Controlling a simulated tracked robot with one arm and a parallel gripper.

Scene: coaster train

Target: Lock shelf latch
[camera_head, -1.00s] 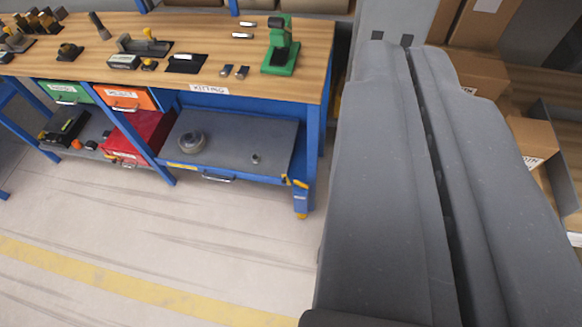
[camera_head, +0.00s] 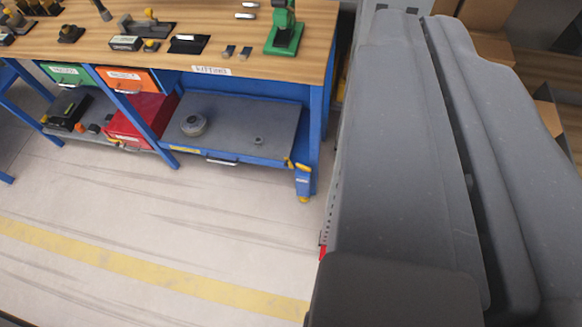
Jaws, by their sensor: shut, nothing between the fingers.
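The shelf (camera_head: 245,118) is a grey pull-out tray with a blue front and handle, under the workbench. At its right front corner, by the bench leg, is a yellow and blue latch (camera_head: 301,181); it is too small to tell whether it is locked. A round grey metal part (camera_head: 193,125) and a small grey piece (camera_head: 258,141) rest on the shelf. My gripper does not show in this view. Large grey links of my own arm fill the right side, apart from the latch in the picture.
The workbench (camera_head: 215,55) carries tools and a green press (camera_head: 284,35). A red toolbox (camera_head: 140,115) stands left of the shelf. Cardboard boxes (camera_head: 490,45) are at the far right. The floor (camera_head: 170,215) before the bench is clear, with a yellow stripe.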

